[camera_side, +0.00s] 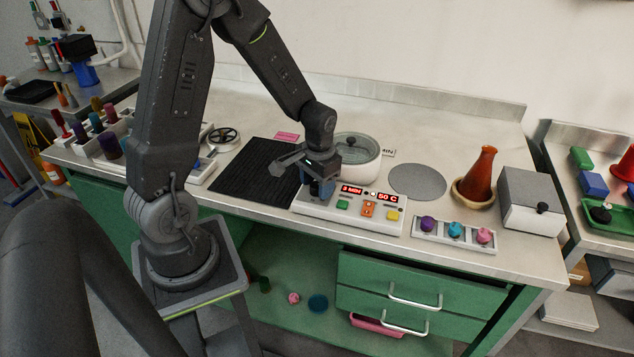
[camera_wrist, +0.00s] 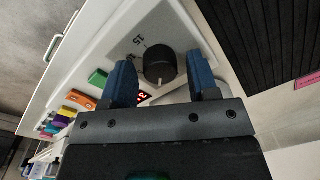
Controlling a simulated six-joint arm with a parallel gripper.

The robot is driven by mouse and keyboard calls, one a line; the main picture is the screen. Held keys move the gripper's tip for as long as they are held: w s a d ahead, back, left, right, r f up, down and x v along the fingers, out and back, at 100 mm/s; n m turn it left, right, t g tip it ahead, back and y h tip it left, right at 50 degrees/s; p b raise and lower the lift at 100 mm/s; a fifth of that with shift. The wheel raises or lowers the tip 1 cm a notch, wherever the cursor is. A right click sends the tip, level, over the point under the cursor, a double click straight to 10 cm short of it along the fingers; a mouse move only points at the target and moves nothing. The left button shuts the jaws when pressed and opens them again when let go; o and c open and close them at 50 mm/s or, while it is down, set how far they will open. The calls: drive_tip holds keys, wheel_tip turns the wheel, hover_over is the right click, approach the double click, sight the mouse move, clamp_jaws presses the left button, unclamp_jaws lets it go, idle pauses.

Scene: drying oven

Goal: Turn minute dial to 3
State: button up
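The minute dial (camera_wrist: 160,66) is a round black knob with a pale pointer line on the white control panel (camera_side: 305,208). Printed scale numbers, one reading 15, show beside it in the wrist view. My gripper (camera_side: 318,190) is low over the panel's left end and hides the dial in the side view. In the wrist view its blue fingers (camera_wrist: 163,80) stand apart on either side of the dial, with gaps showing, so it is open. The red minute display (camera_side: 352,189) appears to read 3 MIN; another display (camera_side: 388,198) reads 50 C.
Green (camera_side: 342,205), orange (camera_side: 368,209) and yellow (camera_side: 392,215) buttons sit right of the dial. A black ribbed mat (camera_side: 250,172) lies left of the panel. A round white-walled bath (camera_side: 362,165) stands behind, and a rack of coloured knobs (camera_side: 455,236) to the right.

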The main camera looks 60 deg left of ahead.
drive_tip(key=shift+o, duration=0.3)
drive_tip(key=shift+r, duration=0.15)
wheel_tip(320, 180, up, 14)
drive_tip(key=shift+d+f, duration=0.2)
drive_tip(key=shift+d, duration=0.15)
drive_tip(key=shift+w, duration=0.1)
drive_tip(key=s+d+r+m+t, duration=0.3)
drive_tip(key=s+d+r+t, duration=0.2)
drive_tip(key=s+d, duration=0.6)
wheel_tip(320, 180, up, 2)
drive_tip(key=shift+s+d+r+t+h, duration=0.2)
drive_tip(key=shift+s+d+t+h, duration=0.15)
drive_tip(key=shift+d, duration=0.8)
